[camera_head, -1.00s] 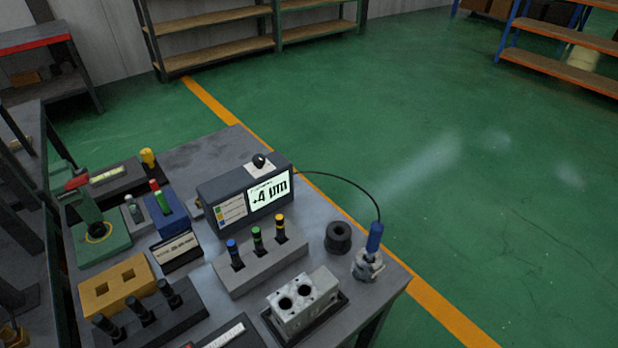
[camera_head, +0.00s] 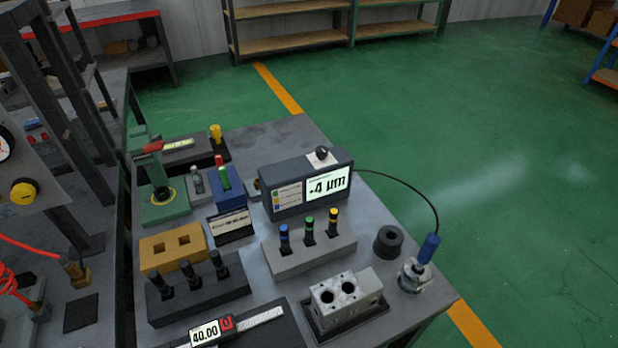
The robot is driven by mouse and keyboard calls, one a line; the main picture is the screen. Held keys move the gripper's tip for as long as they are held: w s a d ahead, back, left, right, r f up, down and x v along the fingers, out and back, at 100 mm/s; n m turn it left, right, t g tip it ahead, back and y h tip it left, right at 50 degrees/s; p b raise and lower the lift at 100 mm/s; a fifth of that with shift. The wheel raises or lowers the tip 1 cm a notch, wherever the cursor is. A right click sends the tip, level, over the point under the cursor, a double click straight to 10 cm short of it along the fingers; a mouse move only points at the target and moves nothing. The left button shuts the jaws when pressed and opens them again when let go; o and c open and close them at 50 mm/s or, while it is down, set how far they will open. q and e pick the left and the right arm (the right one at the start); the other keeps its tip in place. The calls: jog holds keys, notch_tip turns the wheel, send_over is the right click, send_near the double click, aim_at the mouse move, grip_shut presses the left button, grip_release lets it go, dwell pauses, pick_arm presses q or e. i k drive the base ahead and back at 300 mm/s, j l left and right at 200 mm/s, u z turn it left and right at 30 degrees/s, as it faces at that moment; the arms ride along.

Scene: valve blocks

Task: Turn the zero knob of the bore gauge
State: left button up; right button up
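The bore gauge's dark display box (camera_head: 290,190) stands on the grey workbench in the head view, its lit screen reading about 4 µm. The zero knob (camera_head: 322,153) is a small black knob on a pale plate on top of the box, toward its right end. A black cable runs from the box to a blue-handled probe (camera_head: 428,248), which stands upright in a metal holder at the bench's right corner. Neither of my grippers is in view.
A block with blue, green and yellow-topped plugs (camera_head: 310,256) stands before the box. A bored metal valve block (camera_head: 346,301), a black ring (camera_head: 388,241), a caliper (camera_head: 237,326) and a yellow block (camera_head: 173,248) crowd the bench. Its far end (camera_head: 270,139) is clear.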

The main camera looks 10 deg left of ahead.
aim_at(322, 152)
jog(key=l+z, duration=0.95)
jog(key=i+l+z, duration=0.15)
jog(key=l+z, duration=0.15)
jog(key=z, duration=0.2)
jog(key=i+l, duration=0.25)
jog(key=i, duration=0.25)
jog(key=i+l, duration=0.25)
jog(key=i, duration=0.3)
jog(key=i+j+u, duration=0.2)
jog(key=u, duration=0.2)
jog(key=i+j+u, duration=0.15)
jog(key=i+u, duration=0.45)
jog(key=u, duration=0.25)
jog(key=i+u, duration=0.3)
jog(key=u, duration=0.15)
jog(key=i+l+u, duration=0.15)
jog(key=u, duration=0.25)
jog(key=i+l+u, duration=0.4)
jog(key=i+j+u, duration=0.1)
jog(key=u, duration=0.35)
jog(key=i+u, duration=0.55)
jog(key=u, duration=0.3)
jog(key=i+l+u, duration=0.15)
jog(key=u, duration=0.25)
jog(key=i+l+u, duration=0.2)
jog(key=u, duration=0.25)
jog(key=i+l+u, duration=0.2)
jog(key=u, duration=0.25)
